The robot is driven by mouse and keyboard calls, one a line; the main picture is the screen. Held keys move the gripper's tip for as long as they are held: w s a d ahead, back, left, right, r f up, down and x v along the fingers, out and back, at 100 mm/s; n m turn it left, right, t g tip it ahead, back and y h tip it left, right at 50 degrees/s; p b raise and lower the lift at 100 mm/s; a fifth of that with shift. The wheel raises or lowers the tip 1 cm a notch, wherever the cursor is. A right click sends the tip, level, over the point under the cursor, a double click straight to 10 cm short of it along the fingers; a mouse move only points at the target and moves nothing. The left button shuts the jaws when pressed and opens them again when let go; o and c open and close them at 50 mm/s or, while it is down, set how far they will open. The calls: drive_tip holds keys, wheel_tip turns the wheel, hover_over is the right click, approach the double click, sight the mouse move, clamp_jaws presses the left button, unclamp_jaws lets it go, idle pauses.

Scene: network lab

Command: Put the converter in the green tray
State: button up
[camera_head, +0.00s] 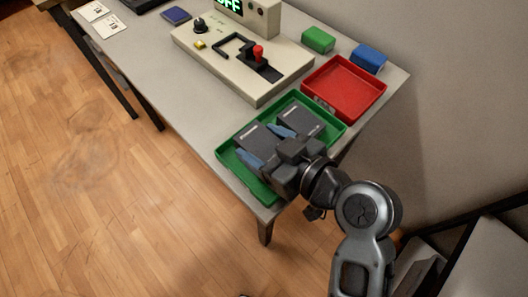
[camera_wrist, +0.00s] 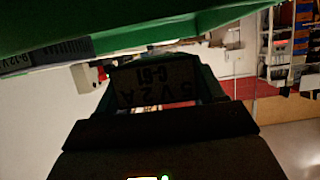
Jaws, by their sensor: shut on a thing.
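The green tray (camera_head: 231,160) is at the near right end of the table. Two dark grey boxes lie within its outline in the head view. My gripper (camera_head: 267,146) reaches over the tray from the lower right, its bluish fingers closed around the left box, the converter (camera_head: 258,136). In the wrist view the converter (camera_wrist: 155,83) sits between the fingers, its label upside down and reading about "5V 2A G-01". I cannot tell whether it touches the tray floor. The other box (camera_head: 303,121) is beside it; in the wrist view a "9-12 V" box (camera_wrist: 55,54) shows at left.
A red tray (camera_head: 345,88) adjoins the green one, farther back. Green (camera_head: 318,39) and blue (camera_head: 369,58) blocks stand behind it. A beige console (camera_head: 225,55) with a red-knobbed lever is left of the trays. The wall is close on the right.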

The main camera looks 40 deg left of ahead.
sight(264, 156)
drive_tip(key=shift+f, duration=1.95)
drive_tip(key=shift+f, duration=0.1)
drive_tip(key=shift+f, duration=0.15)
drive_tip(key=o, duration=1)
drive_tip(key=shift+c, duration=0.2)
drive_tip(key=shift+r, duration=0.2)
drive_tip(key=v, duration=1.2)
drive_tip(key=shift+b, duration=0.4)
